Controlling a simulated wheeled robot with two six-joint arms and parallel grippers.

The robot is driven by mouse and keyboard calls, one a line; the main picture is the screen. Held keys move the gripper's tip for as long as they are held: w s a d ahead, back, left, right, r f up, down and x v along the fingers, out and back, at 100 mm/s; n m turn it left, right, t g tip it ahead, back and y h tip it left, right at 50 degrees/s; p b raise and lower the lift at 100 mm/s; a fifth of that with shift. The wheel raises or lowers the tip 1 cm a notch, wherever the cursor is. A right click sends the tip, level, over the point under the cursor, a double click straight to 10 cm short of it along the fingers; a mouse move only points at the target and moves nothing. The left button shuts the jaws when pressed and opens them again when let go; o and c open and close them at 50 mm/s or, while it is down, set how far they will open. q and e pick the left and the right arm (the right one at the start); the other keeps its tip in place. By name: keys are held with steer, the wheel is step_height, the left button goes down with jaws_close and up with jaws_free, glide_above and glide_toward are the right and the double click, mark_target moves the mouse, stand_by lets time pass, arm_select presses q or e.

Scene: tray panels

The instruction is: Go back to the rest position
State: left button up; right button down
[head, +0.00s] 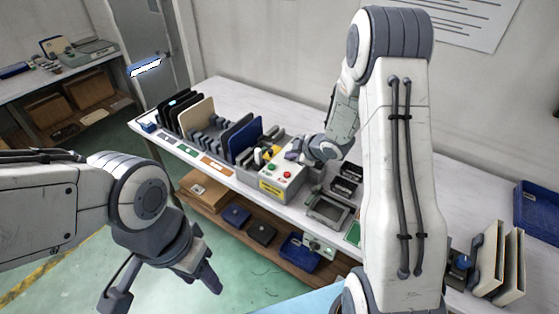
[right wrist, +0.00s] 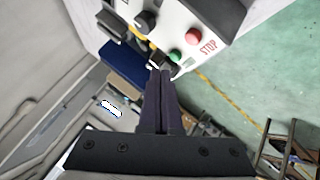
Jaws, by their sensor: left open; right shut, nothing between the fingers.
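My left gripper (head: 165,284) is open and empty in the head view, low at the left, over the green floor in front of the table. My right arm reaches over the table. Its gripper (head: 294,153) is small and partly hidden by its own wrist in the head view, just above the control box (head: 279,183). In the right wrist view my right gripper (right wrist: 160,78) is shut with its fingers together and nothing between them. The control box (right wrist: 182,22) there shows a green button (right wrist: 176,56) and a red button (right wrist: 193,36) marked STOP. I cannot tell whether the fingertips touch the box.
Tray panels (head: 198,115) stand upright in a rack on the white table, left of the box. Dark devices (head: 328,211) lie right of it. Beige panels (head: 497,262) and a blue bin (head: 538,210) are at the far right. The floor (head: 90,270) at left is clear.

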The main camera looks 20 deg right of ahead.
steer(key=shift+a, duration=0.1)
steer(key=s+a+r+m+g+h, duration=0.35)
steer(key=s+a+r, duration=0.55)
steer(key=s+a, duration=0.35)
steer(key=s+a+r+m+g, duration=0.1)
steer(key=s+a+r+g, duration=0.1)
steer(key=s, duration=0.9)
steer(key=s+a+r+m+g+y, duration=0.1)
steer(key=s+a+r+g, duration=0.1)
steer(key=s, duration=1)
steer(key=shift+s+a+g, duration=0.15)
steer(key=shift+a+g, duration=0.4)
steer(key=shift+a, duration=0.45)
